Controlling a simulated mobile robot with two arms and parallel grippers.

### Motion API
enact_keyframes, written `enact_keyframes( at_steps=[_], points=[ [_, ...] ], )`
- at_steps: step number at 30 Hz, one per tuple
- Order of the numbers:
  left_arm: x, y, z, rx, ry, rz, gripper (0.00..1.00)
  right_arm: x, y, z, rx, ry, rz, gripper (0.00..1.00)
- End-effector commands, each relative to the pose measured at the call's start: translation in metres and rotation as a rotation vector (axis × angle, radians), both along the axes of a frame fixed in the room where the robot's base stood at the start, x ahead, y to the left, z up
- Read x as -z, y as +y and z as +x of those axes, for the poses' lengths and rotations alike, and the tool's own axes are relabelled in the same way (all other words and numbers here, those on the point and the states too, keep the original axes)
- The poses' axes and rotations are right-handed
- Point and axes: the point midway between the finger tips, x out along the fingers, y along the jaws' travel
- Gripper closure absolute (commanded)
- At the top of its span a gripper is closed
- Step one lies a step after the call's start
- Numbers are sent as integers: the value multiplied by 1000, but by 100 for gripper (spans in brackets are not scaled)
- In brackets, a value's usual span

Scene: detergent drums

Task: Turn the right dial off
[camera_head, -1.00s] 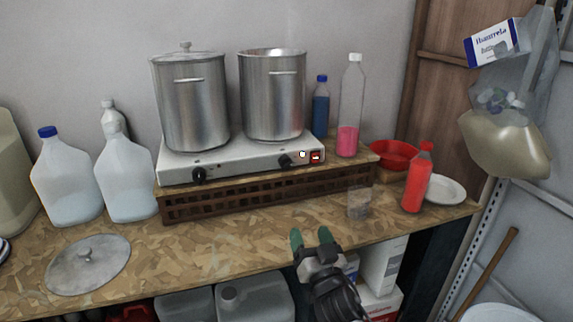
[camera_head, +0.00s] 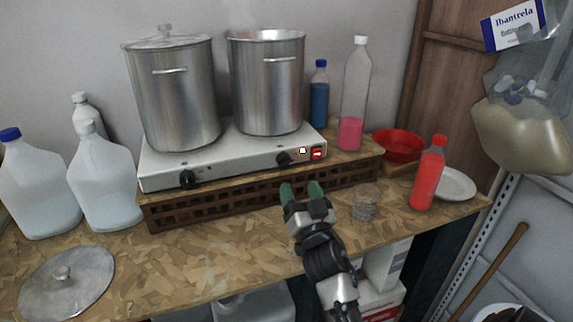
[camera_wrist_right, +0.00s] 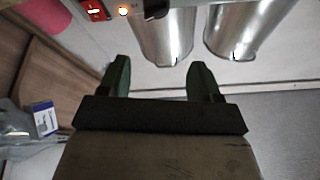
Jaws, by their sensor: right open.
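The right dial (camera_head: 284,159) is a black knob on the front panel of the white two-burner hot plate (camera_head: 225,168). Beside it are a small lit lamp (camera_head: 303,151) and a red switch (camera_head: 318,153). The left dial (camera_head: 187,179) is a similar black knob. My right gripper (camera_head: 301,186), with green fingertips, is open and empty, a little below the right dial in the head view and apart from it. In the right wrist view its fingers (camera_wrist_right: 160,80) are spread, with the dial (camera_wrist_right: 157,8) at the top edge, partly cut off. My left gripper is not in view.
Two steel pots, one lidded (camera_head: 175,95) and one open (camera_head: 268,85), stand on the hot plate, which rests on a brown lattice stand (camera_head: 225,200). A clear cup (camera_head: 364,206) and red bottle (camera_head: 425,178) stand to the right. The board's front left is bare except for a lid (camera_head: 85,285).

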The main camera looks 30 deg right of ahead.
Motion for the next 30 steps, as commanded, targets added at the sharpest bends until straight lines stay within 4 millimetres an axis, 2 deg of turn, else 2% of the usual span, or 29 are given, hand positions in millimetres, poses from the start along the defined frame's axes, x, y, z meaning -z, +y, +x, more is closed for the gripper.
enact_keyframes(
  at_steps=[1, 6, 12, 18, 27, 28, 30],
  points=[
    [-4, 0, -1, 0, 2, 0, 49, -3, -3, 12, 0, -2, 1, 36],
    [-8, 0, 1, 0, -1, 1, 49, -2, -14, 47, 0, -1, 2, 36],
    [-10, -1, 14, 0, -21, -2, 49, -1, -22, 78, 0, -2, 3, 36],
    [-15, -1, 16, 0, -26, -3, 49, -5, -26, 93, -2, -2, 2, 36],
    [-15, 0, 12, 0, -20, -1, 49, -4, -27, 95, -1, 0, 2, 36],
    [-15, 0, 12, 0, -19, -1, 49, -4, -27, 95, -1, 0, 2, 38],
    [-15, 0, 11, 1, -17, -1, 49, -4, -27, 95, -1, -1, 2, 48]
  ],
)
